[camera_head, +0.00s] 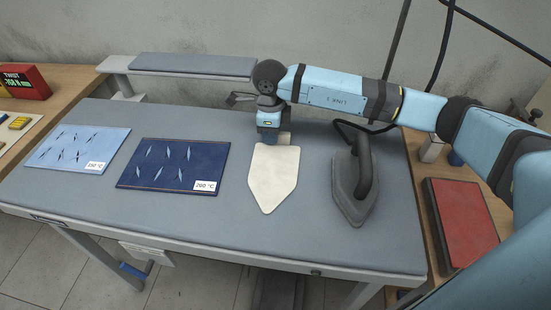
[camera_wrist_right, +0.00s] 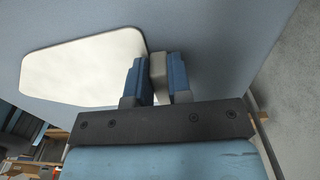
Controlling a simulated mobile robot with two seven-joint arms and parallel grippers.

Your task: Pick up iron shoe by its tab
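The iron shoe (camera_head: 274,180) is a cream plate with a pointed front end. It appears to lie flat on the grey board, its point toward the near edge. Its short beige tab (camera_head: 284,138) is at the back end. My right gripper (camera_head: 273,138) points down at the tab. In the right wrist view, the tab (camera_wrist_right: 159,75) stands between the two blue fingers (camera_wrist_right: 158,80) with no visible gap on either side, and the shoe's pale plate (camera_wrist_right: 80,65) lies to the left. My left gripper is not in view.
A dark grey iron (camera_head: 355,182) stands to the right of the shoe on the ironing table (camera_head: 230,232). A navy cloth (camera_head: 172,165) and a light blue cloth (camera_head: 77,147) lie to the left. A red-topped block (camera_head: 462,222) is on the right side table.

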